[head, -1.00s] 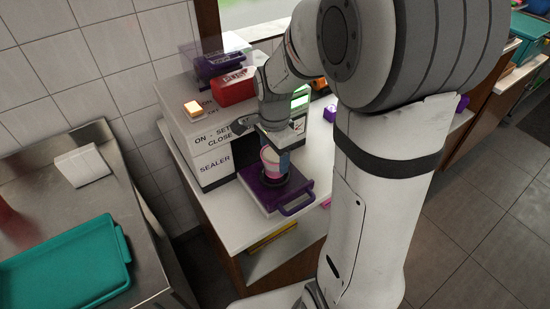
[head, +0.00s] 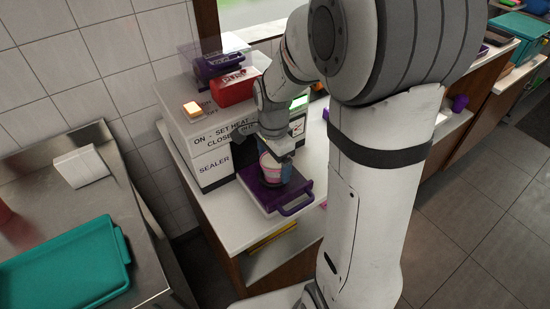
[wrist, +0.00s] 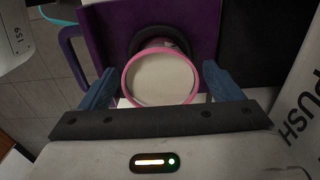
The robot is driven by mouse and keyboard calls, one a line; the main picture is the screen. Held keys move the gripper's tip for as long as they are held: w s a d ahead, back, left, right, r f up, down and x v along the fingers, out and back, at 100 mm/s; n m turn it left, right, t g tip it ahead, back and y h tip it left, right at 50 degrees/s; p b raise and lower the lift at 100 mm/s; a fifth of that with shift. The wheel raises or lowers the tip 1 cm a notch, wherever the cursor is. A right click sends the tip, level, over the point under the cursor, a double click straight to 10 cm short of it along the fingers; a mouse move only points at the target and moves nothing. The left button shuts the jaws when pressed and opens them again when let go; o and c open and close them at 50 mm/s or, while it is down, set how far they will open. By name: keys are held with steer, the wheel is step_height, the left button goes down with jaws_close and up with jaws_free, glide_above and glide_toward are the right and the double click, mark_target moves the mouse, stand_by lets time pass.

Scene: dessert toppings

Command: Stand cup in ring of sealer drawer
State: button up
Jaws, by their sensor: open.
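The cup (wrist: 160,80) has a pink rim and a pale inside, seen from above in the wrist view. It also shows in the head view (head: 267,170), under my gripper. It appears upright over the dark ring (wrist: 152,42) of the purple sealer drawer (wrist: 105,35). The drawer is pulled out in the head view (head: 272,204). Whether the cup's base is fully seated in the ring is hidden. My gripper (wrist: 162,85) is open, with one blue finger on each side of the cup and small gaps to its rim.
The white sealer (head: 210,160) stands behind and left of the drawer, with a red box (head: 233,88) on top. A steel counter (head: 125,240) with a teal tray (head: 75,268) is at the left. White counter top surrounds the drawer.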

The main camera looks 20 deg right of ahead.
step_height(320, 180, up, 12)
steer(key=s+n+t, duration=0.3)
steer(key=s+n, duration=1.1)
steer(key=shift+d+f, duration=0.35)
steer(key=shift+f, duration=0.1)
steer(key=shift+s, duration=0.2)
steer(key=shift+c, duration=0.6)
